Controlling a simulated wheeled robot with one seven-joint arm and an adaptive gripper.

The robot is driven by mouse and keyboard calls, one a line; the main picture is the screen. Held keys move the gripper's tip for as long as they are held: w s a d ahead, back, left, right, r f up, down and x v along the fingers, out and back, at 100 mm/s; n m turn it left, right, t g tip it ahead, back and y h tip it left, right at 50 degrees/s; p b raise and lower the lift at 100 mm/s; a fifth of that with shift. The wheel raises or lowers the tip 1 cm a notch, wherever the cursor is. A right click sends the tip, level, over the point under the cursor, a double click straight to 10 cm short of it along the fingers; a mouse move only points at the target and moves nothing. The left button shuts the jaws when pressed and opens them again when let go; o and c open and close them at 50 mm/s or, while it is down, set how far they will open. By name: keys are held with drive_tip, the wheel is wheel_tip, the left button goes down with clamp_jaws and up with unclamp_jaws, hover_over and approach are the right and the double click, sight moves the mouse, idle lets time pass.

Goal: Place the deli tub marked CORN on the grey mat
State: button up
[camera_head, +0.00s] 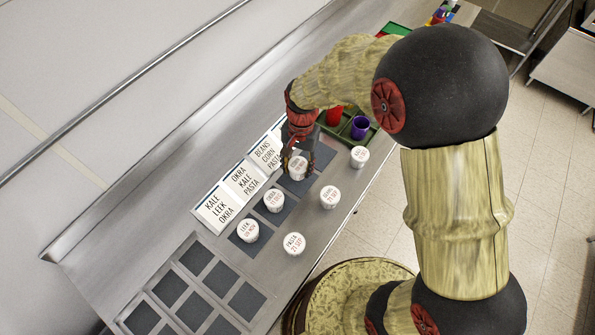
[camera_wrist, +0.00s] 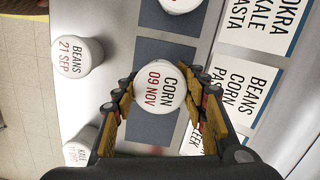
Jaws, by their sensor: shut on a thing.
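The white round deli tub marked CORN 09 NOV (camera_wrist: 160,86) is between the fingers of my gripper (camera_wrist: 166,98) in the wrist view. The fingers are shut on its two sides. In the head view my gripper (camera_head: 296,158) reaches down over the same tub (camera_head: 298,169), beside the BEANS CORN PASTA card. A dark grey mat square (camera_wrist: 150,52) shows beneath and around the tub; it is also partly visible in the head view (camera_head: 302,188). I cannot tell whether the tub's base touches the mat.
Tubs marked OKRA (camera_head: 274,201) and LEEK (camera_head: 248,231) stand on neighbouring grey squares. BEANS (camera_head: 330,197), PASTA (camera_head: 294,243) and KALE (camera_head: 359,156) tubs stand on bare steel. Label cards (camera_head: 241,180) line the wall side. A green tray (camera_head: 345,126) holds coloured cups.

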sight(298, 172)
drive_tip(key=shift+w+f, duration=0.2)
drive_tip(key=shift+f, duration=1.45)
drive_tip(key=shift+f+b, duration=0.1)
drive_tip(key=shift+b, duration=0.2)
drive_tip(key=o, duration=1.1)
drive_tip(key=shift+o, duration=0.6)
